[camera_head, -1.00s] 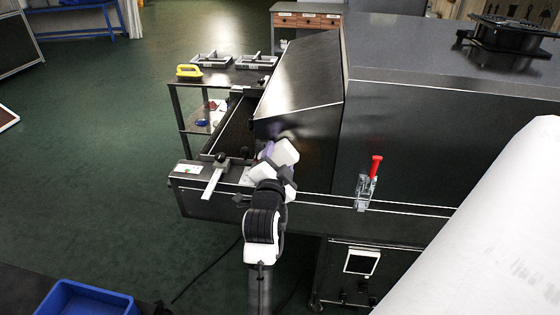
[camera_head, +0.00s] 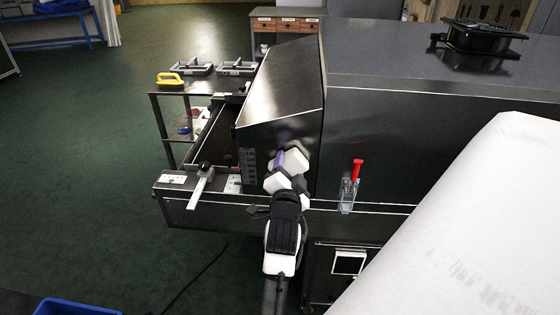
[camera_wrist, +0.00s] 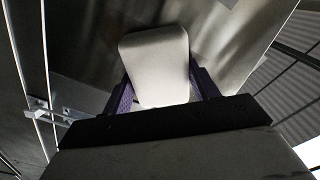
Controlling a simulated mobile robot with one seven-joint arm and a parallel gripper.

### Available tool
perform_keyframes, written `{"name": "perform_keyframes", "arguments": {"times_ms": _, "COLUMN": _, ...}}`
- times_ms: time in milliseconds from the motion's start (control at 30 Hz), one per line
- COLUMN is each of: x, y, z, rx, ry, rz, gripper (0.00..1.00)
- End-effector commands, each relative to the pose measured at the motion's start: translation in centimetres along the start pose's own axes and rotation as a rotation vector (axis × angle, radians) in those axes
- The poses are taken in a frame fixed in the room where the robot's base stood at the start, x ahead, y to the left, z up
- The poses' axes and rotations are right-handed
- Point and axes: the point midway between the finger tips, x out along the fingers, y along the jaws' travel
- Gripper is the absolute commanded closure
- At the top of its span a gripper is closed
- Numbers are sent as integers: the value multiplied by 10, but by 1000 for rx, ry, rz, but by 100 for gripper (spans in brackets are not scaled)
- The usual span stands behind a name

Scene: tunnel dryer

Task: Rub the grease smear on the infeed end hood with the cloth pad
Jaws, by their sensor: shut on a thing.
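The infeed end hood (camera_head: 278,92) is a dark, shiny metal cover with a sloping top, at the middle of the head view; its metal also shows behind the pad in the wrist view (camera_wrist: 225,40). My gripper (camera_head: 279,159) is at the hood's lower front face. In the wrist view its purple fingers (camera_wrist: 160,95) are shut on the pale cloth pad (camera_wrist: 155,58). The pad is close to the metal; I cannot tell whether it touches. I cannot make out the grease smear, and my gripper hides part of the face.
A white-handled lever (camera_head: 200,187) is on the front ledge to the left. A cart (camera_head: 158,93) with a yellow-handled tool (camera_head: 170,79) stands behind. A large white surface (camera_head: 470,220) fills the right foreground.

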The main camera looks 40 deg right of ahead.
Motion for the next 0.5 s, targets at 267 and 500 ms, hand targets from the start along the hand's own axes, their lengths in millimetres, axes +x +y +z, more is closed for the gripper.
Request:
{"name": "perform_keyframes", "arguments": {"times_ms": 267, "x": 0, "y": 8, "z": -9, "rx": 0, "ry": 1, "rz": 3, "gripper": 77}}
{"name": "perform_keyframes", "arguments": {"times_ms": 500, "x": -2, "y": 21, "z": -25, "rx": 1, "ry": 2, "rz": 2, "gripper": 77}}
